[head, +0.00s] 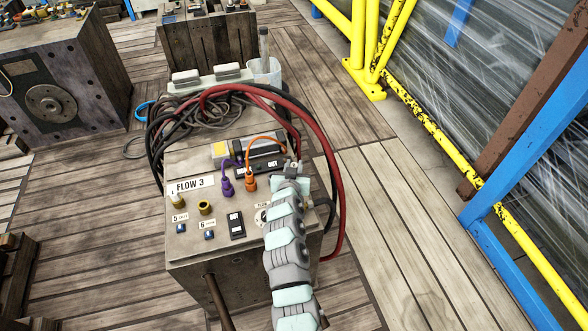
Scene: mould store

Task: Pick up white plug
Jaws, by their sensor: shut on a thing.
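A control box (195,255) labelled FLOW 3 stands on the plank floor. A small pale plug-like piece (177,201) sits at the position marked 5, on the left of its top panel; I cannot tell for sure that it is the white plug. My gripper (291,166) is at the upper right of the panel, well to the right of that piece. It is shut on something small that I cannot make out. My arm hides the panel's right side.
A purple plug (227,187) and an orange plug (250,182) with cables stand upright in the panel, left of my gripper. An open brass socket (205,207) is at position 6. Thick red hoses (322,140) arch close on the right. Coiled black cables (205,110) lie behind.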

